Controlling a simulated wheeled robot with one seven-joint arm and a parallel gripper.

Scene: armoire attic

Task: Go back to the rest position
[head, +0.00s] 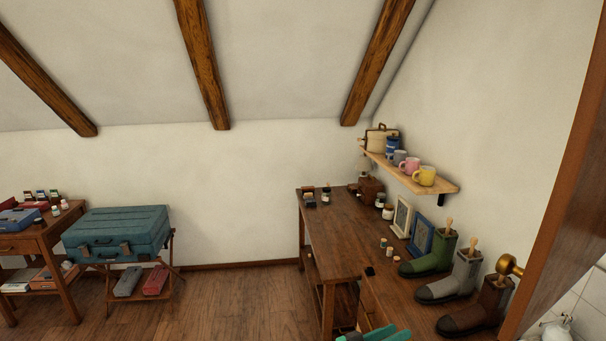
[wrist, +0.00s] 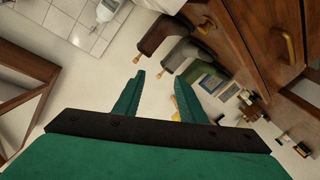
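My gripper (wrist: 159,77) shows in the wrist view with its two green fingers apart and nothing held between them. Part of my green gripper or arm (head: 378,335) also shows at the bottom edge of the head view, in front of the long wooden table (head: 335,232). The fingertips are not clear in the head view. In the wrist view the boots (wrist: 155,35) lie beyond the fingertips, apart from them.
Three boots (head: 430,256), picture frames (head: 402,215) and small jars stand on the table. A shelf (head: 405,172) with mugs hangs above. A brown door edge (head: 560,200) is at right. A blue suitcase (head: 118,228) rests on a stand at left. Open floor (head: 235,300) lies between.

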